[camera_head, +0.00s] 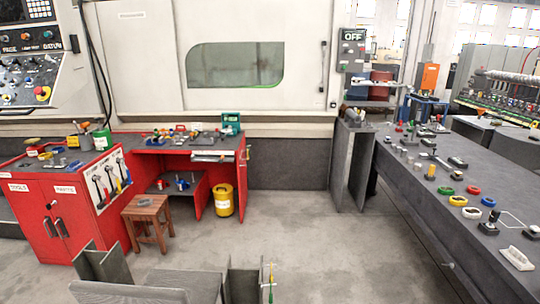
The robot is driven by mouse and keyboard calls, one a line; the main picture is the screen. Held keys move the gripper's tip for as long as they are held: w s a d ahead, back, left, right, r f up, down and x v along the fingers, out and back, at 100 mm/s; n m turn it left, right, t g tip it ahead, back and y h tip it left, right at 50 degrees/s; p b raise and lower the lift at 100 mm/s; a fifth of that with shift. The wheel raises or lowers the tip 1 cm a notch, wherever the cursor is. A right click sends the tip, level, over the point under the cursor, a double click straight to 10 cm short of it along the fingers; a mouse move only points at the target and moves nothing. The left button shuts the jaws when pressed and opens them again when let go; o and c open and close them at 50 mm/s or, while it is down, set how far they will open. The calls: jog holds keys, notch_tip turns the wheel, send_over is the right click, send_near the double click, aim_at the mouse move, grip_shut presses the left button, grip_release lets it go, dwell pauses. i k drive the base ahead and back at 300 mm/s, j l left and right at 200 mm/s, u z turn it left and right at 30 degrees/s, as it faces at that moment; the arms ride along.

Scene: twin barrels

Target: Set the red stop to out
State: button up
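A red mushroom-shaped stop button (43,91) with a yellow ring sits at the lower right of the tilted control panel (18,78), at the left edge of the head view. It is too small to tell whether the button is pressed in or out. My gripper is not in view, and nothing touches the button or covers it.
A red tool cabinet (60,220) stands below the panel, with a wooden stool (147,212) beside it. A red workbench (200,160) stands against the machine. A long dark table (440,215) with small parts runs along the right. The floor between is mostly free.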

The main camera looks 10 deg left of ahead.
aim_at(38, 90)
jog(key=i, duration=0.9)
jog(key=i+l+u, duration=0.1)
jog(key=i, duration=0.8)
jog(key=i+u, duration=0.2)
jog(key=i, duration=0.65)
jog(key=i+l+u, duration=0.15)
jog(key=i, duration=0.75)
jog(key=i+j+u, duration=0.1)
jog(key=i+u, duration=0.4)
jog(key=i+l+u, duration=0.1)
jog(key=i+u, duration=0.4)
jog(key=i+l+u, duration=0.3)
jog(key=u, duration=0.15)
jog(key=i+j+u, duration=0.3)
jog(key=i+u, duration=0.15)
jog(key=i+j+u, duration=0.1)
jog(key=i+u, duration=0.35)
jog(key=i, duration=0.2)
jog(key=i+u, duration=0.45)
jog(key=i+l, duration=0.05)
jog(key=i, duration=0.05)
